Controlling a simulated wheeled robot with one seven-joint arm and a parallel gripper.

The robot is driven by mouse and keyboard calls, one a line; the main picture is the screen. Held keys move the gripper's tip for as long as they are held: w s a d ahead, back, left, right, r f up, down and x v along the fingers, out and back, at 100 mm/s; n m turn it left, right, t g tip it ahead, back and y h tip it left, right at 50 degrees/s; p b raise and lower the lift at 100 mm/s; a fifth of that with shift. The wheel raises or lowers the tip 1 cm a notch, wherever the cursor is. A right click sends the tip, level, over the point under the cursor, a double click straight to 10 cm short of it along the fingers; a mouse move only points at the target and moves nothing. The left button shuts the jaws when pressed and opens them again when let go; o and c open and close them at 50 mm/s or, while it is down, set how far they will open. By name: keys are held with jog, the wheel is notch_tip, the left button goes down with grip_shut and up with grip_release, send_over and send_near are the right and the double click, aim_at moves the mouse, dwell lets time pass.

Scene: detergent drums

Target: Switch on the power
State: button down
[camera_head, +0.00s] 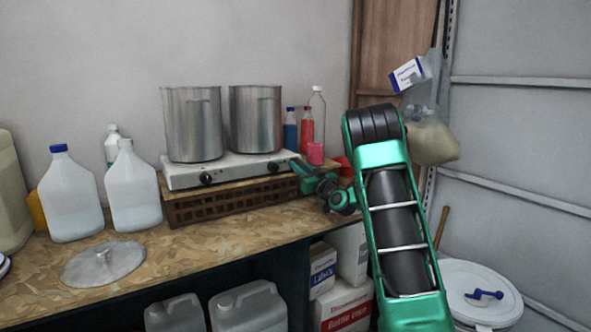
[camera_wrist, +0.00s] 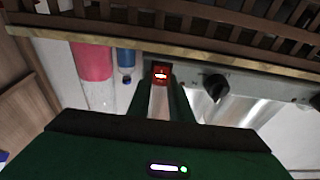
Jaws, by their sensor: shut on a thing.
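The white double hot plate (camera_head: 235,170) stands on a slatted wooden crate (camera_head: 225,203) on the workbench. In the wrist view, a red power switch (camera_wrist: 160,70) with a bright mark is on its front panel (camera_wrist: 190,78), beside a black knob (camera_wrist: 215,86). My gripper (camera_wrist: 161,88) has a dark green finger on each side just below the switch and is shut on it; the exact contact is hard to see. In the head view, my gripper (camera_head: 303,172) is at the hot plate's right end, and the switch is hidden.
Two steel pots (camera_head: 193,124) (camera_head: 256,119) stand on the plate. White jugs (camera_head: 134,190) and a metal lid (camera_head: 104,265) are at left on the bench.

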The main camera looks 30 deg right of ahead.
jog(key=shift+f+t, duration=0.1)
jog(key=shift+t, duration=0.2)
jog(key=c, duration=1.6)
grip_release()
